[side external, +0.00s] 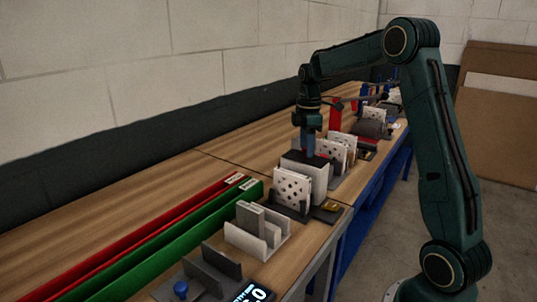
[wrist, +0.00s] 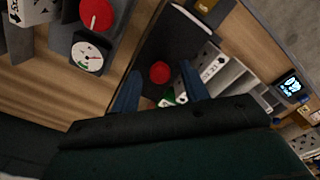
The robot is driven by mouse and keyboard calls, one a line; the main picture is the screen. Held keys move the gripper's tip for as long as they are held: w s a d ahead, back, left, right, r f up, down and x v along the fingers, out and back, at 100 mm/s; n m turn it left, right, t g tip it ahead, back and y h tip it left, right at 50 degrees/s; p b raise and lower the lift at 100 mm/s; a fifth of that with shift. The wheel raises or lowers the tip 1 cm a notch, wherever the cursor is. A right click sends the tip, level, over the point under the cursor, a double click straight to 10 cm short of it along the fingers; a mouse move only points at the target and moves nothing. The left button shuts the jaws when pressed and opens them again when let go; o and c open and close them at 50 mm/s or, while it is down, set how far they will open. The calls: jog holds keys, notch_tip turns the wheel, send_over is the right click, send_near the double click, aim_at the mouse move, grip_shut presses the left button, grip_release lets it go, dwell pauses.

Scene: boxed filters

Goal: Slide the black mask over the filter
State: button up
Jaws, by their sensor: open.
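My gripper (side external: 308,150) is open, its blue fingers pointing down over a white box with a dark top. In the wrist view, the gripper (wrist: 160,70) has a round red knob (wrist: 160,73) between its fingertips; I cannot tell whether they touch it. Near the knob is a dark flat piece (wrist: 185,32), which may be the black mask; the dark top (side external: 303,160) shows in the side view. A white filter card with black spots (side external: 292,187) stands upright in a dark holder in front of the box. A spotted white card (wrist: 210,63) also shows in the wrist view.
A light slotted holder (side external: 256,232) and a grey bracket (side external: 214,268) stand nearer the camera. Red (side external: 150,228) and green (side external: 170,238) rails run along the left. A dial gauge (wrist: 90,53) shows in the wrist view. More spotted cards stand behind my gripper.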

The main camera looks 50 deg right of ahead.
grip_shut()
jog(key=a, duration=0.6)
jog(key=shift+a, duration=0.35)
grip_release()
jog(key=shift+r, duration=0.1)
notch_tip(320, 180, up, 14)
dwell(0.6)
jog(key=shift+a, duration=0.1)
